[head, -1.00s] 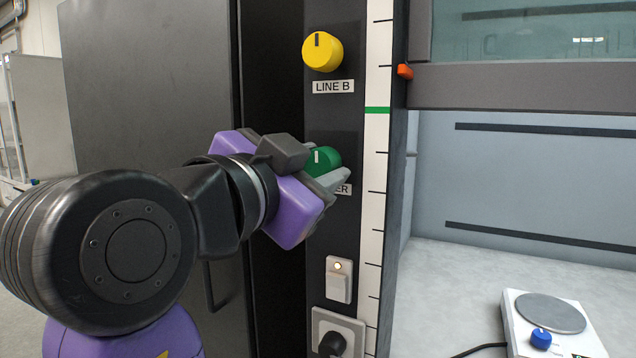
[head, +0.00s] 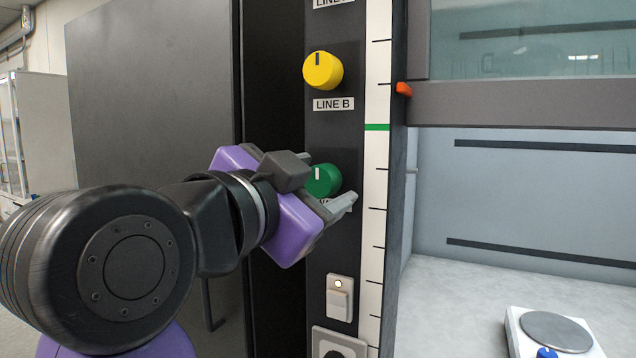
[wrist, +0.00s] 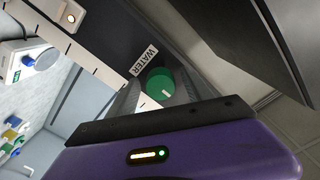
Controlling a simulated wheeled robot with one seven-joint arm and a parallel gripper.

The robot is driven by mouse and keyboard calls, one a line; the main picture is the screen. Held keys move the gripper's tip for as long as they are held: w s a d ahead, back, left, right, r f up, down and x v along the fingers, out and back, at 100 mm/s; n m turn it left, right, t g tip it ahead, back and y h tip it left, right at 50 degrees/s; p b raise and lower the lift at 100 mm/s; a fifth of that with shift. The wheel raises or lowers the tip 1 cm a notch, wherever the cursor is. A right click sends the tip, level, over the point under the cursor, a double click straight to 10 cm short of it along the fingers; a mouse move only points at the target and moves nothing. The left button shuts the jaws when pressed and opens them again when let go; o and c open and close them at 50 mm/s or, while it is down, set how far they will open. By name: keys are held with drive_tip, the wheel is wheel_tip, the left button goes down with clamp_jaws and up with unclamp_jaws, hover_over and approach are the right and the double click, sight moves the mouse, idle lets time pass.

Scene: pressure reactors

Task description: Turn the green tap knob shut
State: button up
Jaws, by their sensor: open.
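The green knob (head: 323,180) sits on the dark panel below the yellow knob, its white mark pointing about straight up. Its label is mostly hidden by my gripper in the head view. In the wrist view the green knob (wrist: 160,82) shows beside the label WATER (wrist: 144,60). My gripper (head: 325,184) is open at the knob, coming from the left. One finger reaches past the knob's lower right side; the other is near its upper left. I cannot tell whether either finger touches it.
A yellow knob (head: 322,70) labelled LINE B is above. A white switch (head: 339,297) and a socket (head: 340,343) are below. A fume hood with an orange tab (head: 404,89) and a hotplate (head: 553,332) is at right. A dark cabinet door (head: 150,100) stands left.

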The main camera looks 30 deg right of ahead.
drive_tip(key=v, duration=0.7)
drive_tip(key=shift+s+a, duration=0.25)
drive_tip(key=shift+a, duration=0.05)
